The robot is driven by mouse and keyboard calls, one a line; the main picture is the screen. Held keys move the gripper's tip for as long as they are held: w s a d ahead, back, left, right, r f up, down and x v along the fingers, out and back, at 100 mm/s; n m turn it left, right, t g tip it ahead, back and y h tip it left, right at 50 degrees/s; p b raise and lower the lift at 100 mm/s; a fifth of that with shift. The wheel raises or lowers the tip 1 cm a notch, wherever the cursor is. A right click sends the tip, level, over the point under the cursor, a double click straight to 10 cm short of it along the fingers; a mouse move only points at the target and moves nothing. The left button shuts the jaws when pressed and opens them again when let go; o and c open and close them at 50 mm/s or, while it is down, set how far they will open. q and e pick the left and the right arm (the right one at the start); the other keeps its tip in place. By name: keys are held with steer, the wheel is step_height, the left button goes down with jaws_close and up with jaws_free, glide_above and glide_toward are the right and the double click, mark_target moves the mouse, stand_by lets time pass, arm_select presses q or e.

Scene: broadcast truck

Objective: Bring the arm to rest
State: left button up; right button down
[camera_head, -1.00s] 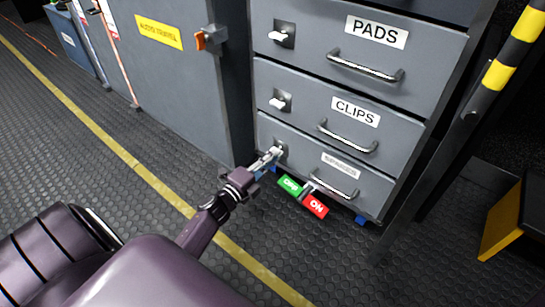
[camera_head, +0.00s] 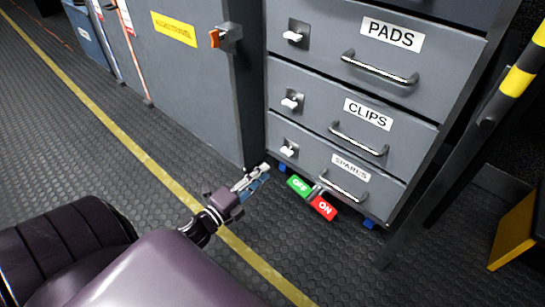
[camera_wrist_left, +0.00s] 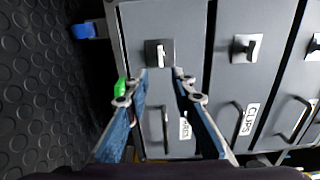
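My left arm (camera_head: 200,228) reaches forward over the floor in the head view. My left gripper (camera_head: 262,172) is near the bottom-left corner of the drawer cabinet, just short of the SPARES drawer (camera_head: 318,172). In the left wrist view the gripper (camera_wrist_left: 160,76) has its two blue-grey fingers apart, with nothing between them. The SPARES drawer's white latch (camera_head: 287,148) is clear of the fingers; it also shows ahead of the fingertips in the left wrist view (camera_wrist_left: 161,54). My right gripper is in neither view.
The CLIPS drawer (camera_head: 320,112) and PADS drawer (camera_head: 340,50) above look closed. Green OFF and red ON tags (camera_head: 323,207) stick out low at the cabinet front. A grey cabinet (camera_head: 190,70) stands left. A striped post (camera_head: 517,80) and yellow-edged step (camera_head: 512,235) are right. Floor lies open left.

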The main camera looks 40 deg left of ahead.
arm_select(q)
steer(key=shift+s, duration=0.95)
